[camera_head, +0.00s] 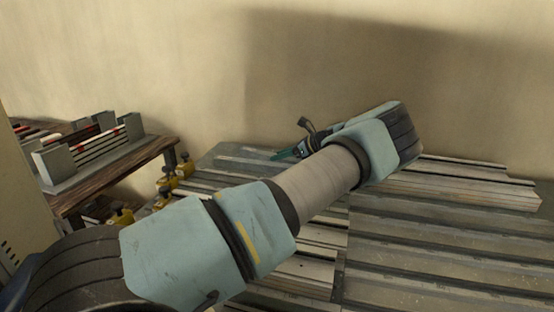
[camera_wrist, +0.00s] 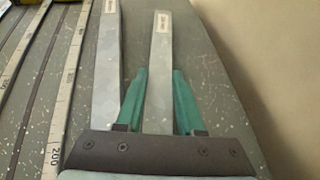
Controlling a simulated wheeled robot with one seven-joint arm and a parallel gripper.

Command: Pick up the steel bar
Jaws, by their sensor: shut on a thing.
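A flat grey metal bar (camera_wrist: 159,62) with a small white label lies between the green fingers of my gripper (camera_wrist: 160,82) in the wrist view; the label is too small to read. The fingers are shut on it, one on each side. Its near end runs back under the dark gripper body. A second, similar labelled bar (camera_wrist: 107,65) lies just left of the left finger. In the head view, my gripper (camera_head: 288,154) is low over the far part of the bench, and my arm hides most of it; the held bar cannot be made out there.
The grooved bench (camera_head: 440,235) carries long profiles (camera_head: 460,184) at the back right. Graduated scales (camera_wrist: 62,95) run left of the bars. Yellow clamps (camera_head: 168,182) sit at the bench's left edge. A rack of bars (camera_head: 95,150) stands on a wooden table at left. A wall closes the back.

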